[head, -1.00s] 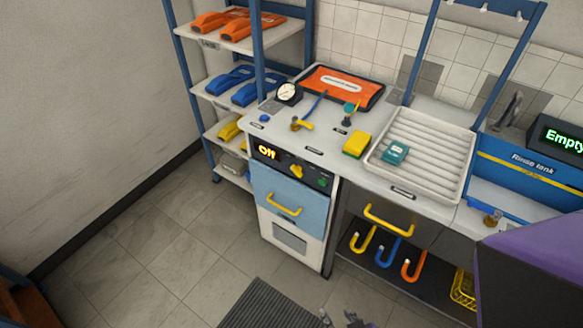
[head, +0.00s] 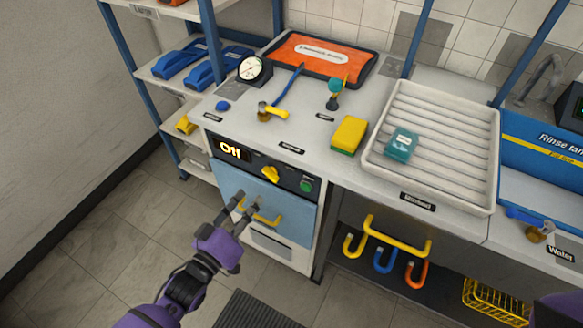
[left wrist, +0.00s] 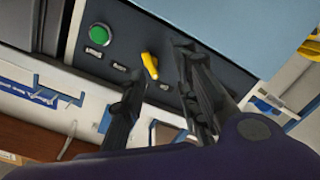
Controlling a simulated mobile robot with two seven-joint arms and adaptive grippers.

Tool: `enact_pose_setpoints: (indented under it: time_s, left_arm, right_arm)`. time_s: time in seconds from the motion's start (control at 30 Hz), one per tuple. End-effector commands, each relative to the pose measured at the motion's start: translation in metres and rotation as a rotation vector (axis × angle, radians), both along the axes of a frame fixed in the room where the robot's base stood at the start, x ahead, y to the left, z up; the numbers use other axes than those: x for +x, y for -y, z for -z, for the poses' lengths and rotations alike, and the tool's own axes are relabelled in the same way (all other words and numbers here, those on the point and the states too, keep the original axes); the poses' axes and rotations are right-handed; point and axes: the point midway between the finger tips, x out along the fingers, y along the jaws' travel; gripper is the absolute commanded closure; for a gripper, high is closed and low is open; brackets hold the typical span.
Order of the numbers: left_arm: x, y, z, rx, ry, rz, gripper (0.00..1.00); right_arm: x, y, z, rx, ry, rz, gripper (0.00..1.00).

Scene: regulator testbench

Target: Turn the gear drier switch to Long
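The gear drier is a cabinet with a dark control panel and a light blue drawer front (head: 228,183). Its display (head: 233,150) reads "Off". The yellow switch knob (head: 270,174) sits right of the display, and it also shows in the left wrist view (left wrist: 150,66). A green button (head: 306,186) is right of the knob and shows in the wrist view (left wrist: 99,34). My left gripper (head: 246,203) is open and empty, in front of the drawer and below the knob in the head view. In the wrist view its fingers lie on either side of the knob, apparently not touching it. My right gripper is not in view.
A yellow drawer handle (head: 262,218) is close to my left gripper. On the counter above are a gauge (head: 254,69), a yellow sponge (head: 349,133) and a white ribbed tray (head: 376,158). Hooks (head: 384,262) hang under the counter at right. Open floor lies at left.

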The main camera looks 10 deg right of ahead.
Motion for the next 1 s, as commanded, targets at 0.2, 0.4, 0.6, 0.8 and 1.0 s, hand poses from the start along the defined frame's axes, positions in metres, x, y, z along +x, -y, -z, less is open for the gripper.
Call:
enact_pose_setpoints:
  time_s: [0.2,0.4,0.6,0.8,1.0]
  left_arm:
    - [-0.001,0.003,-0.014,-0.180,-0.051,0.004,0.71]
    - [0.019,0.017,-0.015,-0.187,-0.057,0.002,0.71]
    - [0.044,0.036,-0.014,-0.187,-0.058,0.003,0.71]
    - [0.059,0.046,-0.013,-0.185,-0.059,0.002,0.71]
    - [0.061,0.048,-0.013,-0.184,-0.060,0.002,0.71]
  right_arm:
    - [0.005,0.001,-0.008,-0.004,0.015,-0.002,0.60]
    - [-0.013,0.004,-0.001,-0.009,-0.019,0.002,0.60]
    - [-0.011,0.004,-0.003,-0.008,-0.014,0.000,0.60]
    - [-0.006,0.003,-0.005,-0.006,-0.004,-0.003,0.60]
    - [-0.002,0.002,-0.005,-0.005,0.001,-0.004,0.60]
